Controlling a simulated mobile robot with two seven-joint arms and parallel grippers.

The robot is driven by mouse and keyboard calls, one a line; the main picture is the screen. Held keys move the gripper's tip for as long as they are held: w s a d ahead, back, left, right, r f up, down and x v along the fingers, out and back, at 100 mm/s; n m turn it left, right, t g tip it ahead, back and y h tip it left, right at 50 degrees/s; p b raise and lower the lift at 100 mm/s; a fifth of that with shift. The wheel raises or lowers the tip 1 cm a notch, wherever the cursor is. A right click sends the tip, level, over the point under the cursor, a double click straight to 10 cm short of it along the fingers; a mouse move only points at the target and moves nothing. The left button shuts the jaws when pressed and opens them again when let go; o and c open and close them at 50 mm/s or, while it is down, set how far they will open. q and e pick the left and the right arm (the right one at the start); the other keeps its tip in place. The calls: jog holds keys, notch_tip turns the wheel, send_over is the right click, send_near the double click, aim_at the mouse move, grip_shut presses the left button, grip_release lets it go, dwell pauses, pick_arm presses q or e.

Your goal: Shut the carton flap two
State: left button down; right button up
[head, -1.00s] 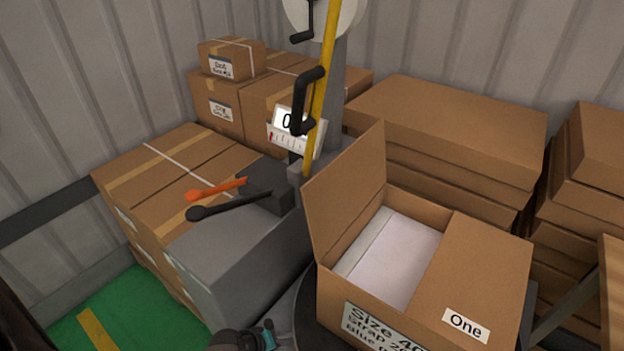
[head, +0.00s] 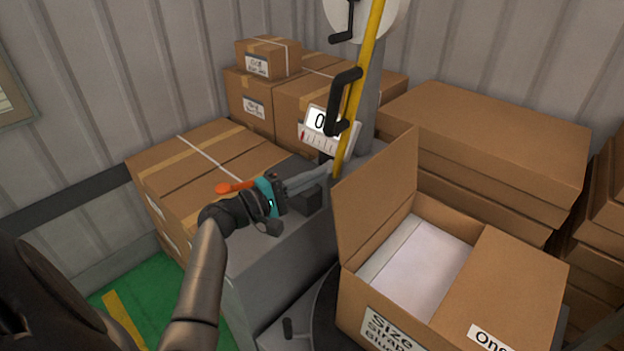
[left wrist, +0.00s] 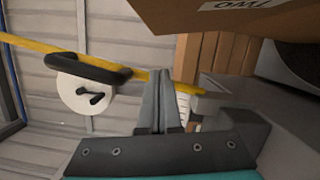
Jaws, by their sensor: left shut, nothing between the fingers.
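The carton (head: 405,325) stands at the right in the head view, with a white sheet or packet (head: 425,265) inside. Flap two (head: 378,195) stands upright on its left side. Its outer face with the label "TWO" shows upside down at the top of the left wrist view (left wrist: 190,14). The flap labelled "One" (head: 510,290) lies flat over the right part of the carton. My left gripper (head: 318,178) is shut and empty, left of flap two and apart from it. Its closed fingers also show in the left wrist view (left wrist: 162,75). My right gripper is out of view.
A yellow pole (head: 360,85) with a black handle (head: 343,100) rises behind the flap. A grey machine body (head: 280,245) and an orange lever (head: 233,187) lie around my left gripper. Stacked boxes (head: 490,130) fill the back right.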

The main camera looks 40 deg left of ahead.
pick_arm(q)
jog(key=w+d+p, duration=0.1)
jog(key=w+d, duration=0.4)
jog(key=d, duration=0.1)
jog(key=shift+r, duration=0.45)
jog(key=shift+w+d, duration=0.1)
jog(key=shift+d, duration=0.1)
